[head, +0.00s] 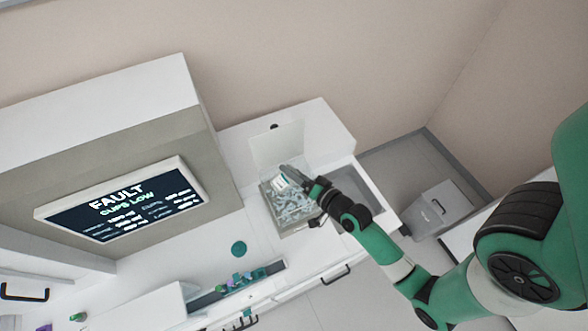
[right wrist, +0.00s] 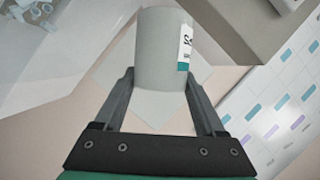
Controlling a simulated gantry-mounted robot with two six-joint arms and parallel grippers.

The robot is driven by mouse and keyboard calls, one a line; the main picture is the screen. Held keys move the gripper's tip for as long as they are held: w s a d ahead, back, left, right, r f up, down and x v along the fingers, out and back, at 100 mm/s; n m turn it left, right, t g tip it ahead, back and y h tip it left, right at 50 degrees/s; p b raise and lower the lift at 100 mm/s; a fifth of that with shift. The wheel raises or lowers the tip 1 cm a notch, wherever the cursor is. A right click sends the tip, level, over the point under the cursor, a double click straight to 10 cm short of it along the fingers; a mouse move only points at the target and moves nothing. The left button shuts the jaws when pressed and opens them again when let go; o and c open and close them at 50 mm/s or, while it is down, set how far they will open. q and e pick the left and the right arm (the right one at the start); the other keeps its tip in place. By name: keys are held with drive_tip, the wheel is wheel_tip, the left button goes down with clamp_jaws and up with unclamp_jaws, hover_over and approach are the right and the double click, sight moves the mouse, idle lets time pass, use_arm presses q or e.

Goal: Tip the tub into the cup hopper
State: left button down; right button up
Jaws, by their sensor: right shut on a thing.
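The tub (right wrist: 163,50) is a pale grey cylinder with a white and teal label. My right gripper (right wrist: 160,92) is shut on it, one finger on each side. In the head view the right gripper (head: 297,182) holds the tub (head: 281,183) over the back part of the cup hopper (head: 297,231). The hopper is a clear box holding many pale cups (head: 291,205), and its clear lid (head: 278,146) stands raised behind it. Some cups (right wrist: 35,10) show at the upper left in the right wrist view. The tub's mouth and its exact tilt cannot be made out. My left gripper is out of view.
A screen (head: 125,198) reads "FAULT CUPS LOW" on the machine at left. A grey recess (head: 358,190) lies right of the hopper. A track with coloured pieces (head: 236,283) and a teal disc (head: 239,249) are in front. A grey bin (head: 440,207) stands at right.

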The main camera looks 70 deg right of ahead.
drive_tip(key=shift+r+n, duration=0.2)
drive_tip(key=shift+n, duration=0.2)
drive_tip(key=shift+w+f+n+g, duration=0.1)
drive_tip(key=shift+f+n+g, duration=0.1)
drive_tip(key=shift+n+g, duration=0.15)
drive_tip(key=shift+n+g, duration=0.25)
drive_tip(key=shift+n+g+h, duration=0.6)
drive_tip(key=shift+n, duration=0.6)
